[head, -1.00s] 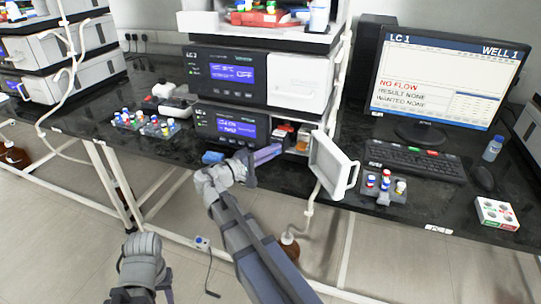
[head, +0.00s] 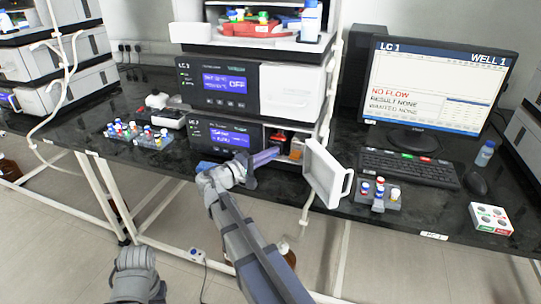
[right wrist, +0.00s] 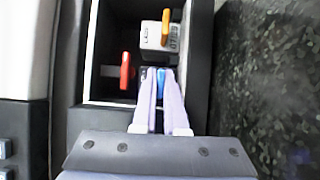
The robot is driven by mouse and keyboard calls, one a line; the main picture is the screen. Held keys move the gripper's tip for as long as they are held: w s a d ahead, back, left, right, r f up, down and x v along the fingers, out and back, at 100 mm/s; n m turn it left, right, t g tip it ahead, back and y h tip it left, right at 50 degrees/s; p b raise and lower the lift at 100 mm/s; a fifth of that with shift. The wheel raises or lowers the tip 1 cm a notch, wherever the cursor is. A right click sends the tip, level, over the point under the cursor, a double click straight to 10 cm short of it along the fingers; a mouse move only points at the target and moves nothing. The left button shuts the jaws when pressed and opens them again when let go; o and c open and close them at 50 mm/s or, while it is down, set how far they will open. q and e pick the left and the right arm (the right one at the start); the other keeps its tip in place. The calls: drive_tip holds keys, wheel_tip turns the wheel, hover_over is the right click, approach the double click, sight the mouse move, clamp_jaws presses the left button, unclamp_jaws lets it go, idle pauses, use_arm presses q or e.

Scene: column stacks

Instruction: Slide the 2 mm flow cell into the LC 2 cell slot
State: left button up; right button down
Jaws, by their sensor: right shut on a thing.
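The compartment (head: 268,163) of the lower unit in the LC 1 stack is open. My right gripper (head: 265,157) reaches into its opening. In the right wrist view its pale fingers (right wrist: 160,88) are shut on a small blue-handled piece (right wrist: 162,80). The fingers hide most of this piece, and I cannot read a size on it or tell how far it is seated. A red-handled piece (right wrist: 125,70) stands left of the fingers, and a grey block with an orange handle (right wrist: 165,28) lies beyond them. My left gripper (head: 137,275) is low at the front, away from the bench; its fingertips do not show.
The white compartment door (head: 325,172) hangs open just right of the gripper. A vial rack (head: 140,136) stands on the bench at left, another (head: 378,195) at right before the keyboard (head: 410,168). The monitor (head: 435,95) reads LC 1, WELL 1, NO FLOW.

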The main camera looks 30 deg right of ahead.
drive_tip(key=c, duration=0.9)
unclamp_jaws()
drive_tip(key=shift+s+a, duration=0.2)
drive_tip(key=shift+a, duration=1.1)
drive_tip(key=shift+s+a, duration=0.2)
drive_tip(key=shift+a, duration=1.1)
drive_tip(key=shift+s+a, duration=0.2)
drive_tip(key=shift+a, duration=1.1)
